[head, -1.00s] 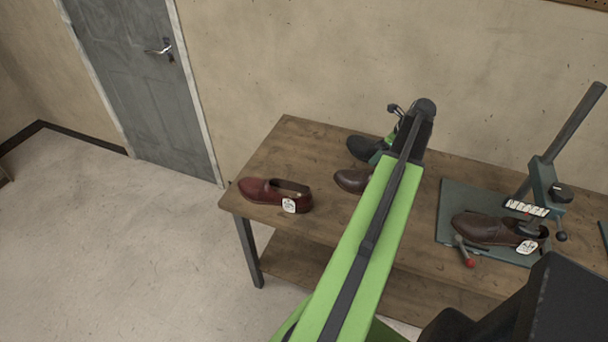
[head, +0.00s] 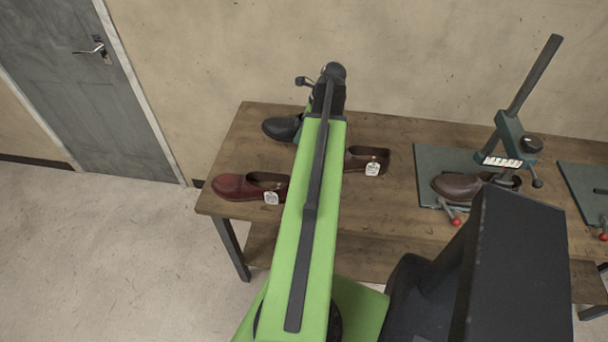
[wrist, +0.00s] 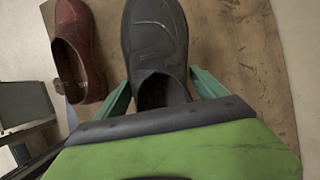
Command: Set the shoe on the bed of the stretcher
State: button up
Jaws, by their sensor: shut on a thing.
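My gripper (wrist: 161,84) is shut on a black shoe (wrist: 155,40), with one teal finger on each side near its heel opening. In the head view the toe of the black shoe (head: 281,129) shows left of my arm, at the back left of the table; my arm hides the rest. Its height above the tabletop is hard to tell. A stretcher (head: 510,140) with a dark post and lever stands on the right part of the table. A brown shoe (head: 457,187) is on its bed (head: 434,161), under the head.
A red-brown shoe (head: 232,187) with a white tag lies at the table's front left. A dark brown tagged shoe (head: 365,160) lies right of my arm. Another grey-green plate (head: 583,188) with a red knob is at the right edge. Bare wood (head: 400,130) lies between.

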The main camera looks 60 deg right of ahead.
jog(key=a+n, duration=0.1)
jog(key=a, duration=0.2)
jog(key=shift+w+a, duration=0.1)
jog(key=shift+w, duration=0.05)
jog(key=b, duration=0.7)
send_near(264, 164)
jog(key=shift+w+a+f, duration=0.1)
jog(key=shift+w+f, duration=0.5)
jog(key=shift+w, duration=0.2)
jog(key=shift+w+a, duration=0.25)
jog(key=shift+w, duration=0.15)
notch_tip(264, 164, down, 5)
jog(key=b, duration=0.4)
jog(key=shift+r, duration=0.25)
jog(key=o, duration=1.8)
jog(key=shift+r, duration=0.1)
